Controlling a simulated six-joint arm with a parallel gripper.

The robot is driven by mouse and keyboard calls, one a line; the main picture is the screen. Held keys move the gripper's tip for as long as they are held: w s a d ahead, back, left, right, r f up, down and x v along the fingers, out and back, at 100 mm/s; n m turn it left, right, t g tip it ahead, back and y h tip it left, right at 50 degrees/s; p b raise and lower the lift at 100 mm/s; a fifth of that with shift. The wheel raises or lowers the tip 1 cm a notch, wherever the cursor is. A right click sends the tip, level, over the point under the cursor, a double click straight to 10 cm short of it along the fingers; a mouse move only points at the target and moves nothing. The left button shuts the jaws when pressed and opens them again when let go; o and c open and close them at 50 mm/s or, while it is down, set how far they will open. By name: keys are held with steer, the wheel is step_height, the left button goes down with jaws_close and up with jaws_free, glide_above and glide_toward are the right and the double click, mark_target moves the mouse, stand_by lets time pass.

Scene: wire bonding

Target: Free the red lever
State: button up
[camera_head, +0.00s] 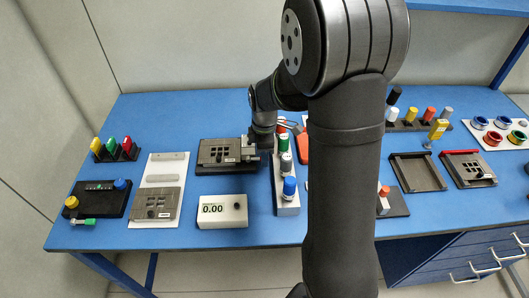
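A red bar (460,152) lies along the back edge of a dark fixture (487,183) at the right; it could be the red lever, but I cannot tell for sure. Red also shows on a short upright handle (127,144) beside a green and a yellow one at the far left. My gripper (250,156) is low at the right end of a dark slotted fixture (207,165), left of centre. Its fingers are too small and dark to tell open from shut, and I cannot see anything held. My arm hides part of the table right of centre.
A white meter (222,211) reading 0.00 stands in front of the slotted fixture. A white rack (289,209) with green, grey and blue knobs stands just right of my gripper. An empty dark tray (416,183) and coloured spools (480,123) are at the right.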

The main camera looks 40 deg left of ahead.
mark_target(255, 158)
jaws_close()
steer(key=shift+a+r, duration=0.1)
steer(key=t+h, duration=0.1)
steer(key=s+r+t+h, duration=0.1)
steer(key=shift+a+r+t+h, duration=0.1)
steer(key=shift+a+t+h, duration=0.2)
steer(key=shift+a, duration=0.1)
steer(key=t+h, duration=0.1)
steer(key=s+a+r+t+h, duration=0.1)
steer(key=shift+t+h, duration=0.4)
steer(key=t+h, duration=0.1)
steer(key=s+a+t+h, duration=0.1)
steer(key=shift+s+a+r+t+h, duration=0.1)
steer(key=shift+r+t+h, duration=0.1)
steer(key=shift+t+h, duration=0.1)
steer(key=shift+s+a+t+h, duration=0.3)
steer(key=shift+t+h, duration=0.3)
steer(key=shift+s+a+t+h, duration=0.25)
steer(key=shift+s+t+h, duration=0.05)
steer(key=shift+t+h, duration=0.3)
